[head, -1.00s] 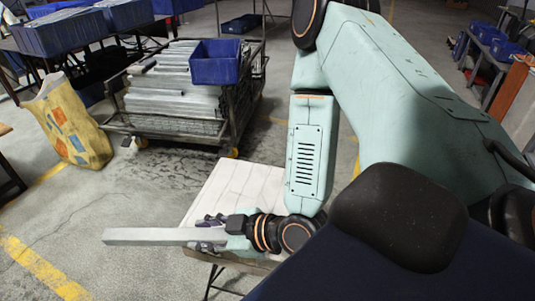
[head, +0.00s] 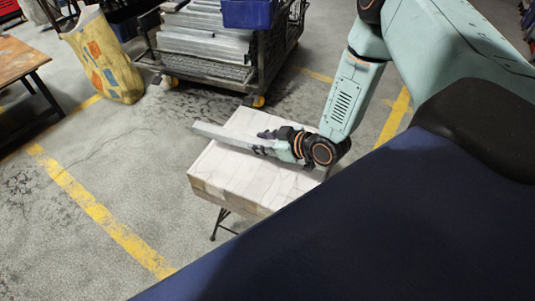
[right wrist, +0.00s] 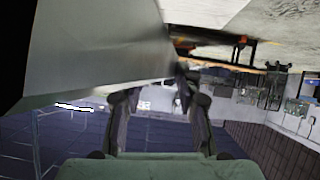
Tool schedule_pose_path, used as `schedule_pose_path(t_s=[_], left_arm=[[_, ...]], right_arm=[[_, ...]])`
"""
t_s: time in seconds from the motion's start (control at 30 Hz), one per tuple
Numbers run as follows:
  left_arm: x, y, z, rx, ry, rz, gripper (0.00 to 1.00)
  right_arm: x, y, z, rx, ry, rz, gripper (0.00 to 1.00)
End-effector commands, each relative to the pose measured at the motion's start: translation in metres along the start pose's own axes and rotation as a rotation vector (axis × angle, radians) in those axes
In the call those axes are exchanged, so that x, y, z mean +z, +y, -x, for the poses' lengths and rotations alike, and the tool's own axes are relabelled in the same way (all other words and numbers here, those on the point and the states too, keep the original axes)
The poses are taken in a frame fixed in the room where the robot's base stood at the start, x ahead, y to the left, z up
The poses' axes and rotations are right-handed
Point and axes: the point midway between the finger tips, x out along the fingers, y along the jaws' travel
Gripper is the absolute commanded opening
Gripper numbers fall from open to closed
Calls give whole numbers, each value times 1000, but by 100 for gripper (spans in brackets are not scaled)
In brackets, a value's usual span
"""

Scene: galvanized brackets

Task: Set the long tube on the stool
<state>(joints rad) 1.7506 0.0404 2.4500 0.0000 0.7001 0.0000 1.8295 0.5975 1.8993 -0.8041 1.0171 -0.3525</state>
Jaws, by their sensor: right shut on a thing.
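The long tube (head: 222,135) is a straight grey square bar. My right gripper (head: 268,142) is shut on it near its right end in the head view. The stool (head: 232,178) has a pale, boxy top with a worn front edge and thin dark legs. The tube is over the back part of the stool top, its free end reaching past the top's back left edge. I cannot tell whether it touches the top. In the right wrist view the tube (right wrist: 95,55) fills the upper left, by the dark fingers of the gripper (right wrist: 158,100). My left gripper is not in view.
A wire-sided cart (head: 268,58) with stacked grey metal pieces and a blue bin (head: 250,13) stands behind the stool. A yellow bag (head: 105,55) and a wooden table (head: 20,60) are at the left. The floor left of the stool is clear, with yellow lines.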

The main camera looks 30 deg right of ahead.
Motion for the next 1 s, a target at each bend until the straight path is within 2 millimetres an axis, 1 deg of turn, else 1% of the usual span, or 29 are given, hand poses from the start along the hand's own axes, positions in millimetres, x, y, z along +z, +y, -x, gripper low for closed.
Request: schedule_pose_path(t_s=[0.03,0.2,0.3,0.47,0.7,1.0], left_arm=[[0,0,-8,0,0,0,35],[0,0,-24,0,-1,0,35],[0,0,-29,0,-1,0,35],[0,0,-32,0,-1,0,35],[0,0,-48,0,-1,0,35],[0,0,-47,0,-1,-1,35]], right_arm=[[12,-2,-6,-1,-2,1,0],[38,-6,-22,-1,-1,2,0],[47,-6,-26,-1,0,1,0],[54,-6,-29,0,1,1,0],[82,-9,-43,-1,0,1,0],[82,-9,-44,0,1,0,0]])
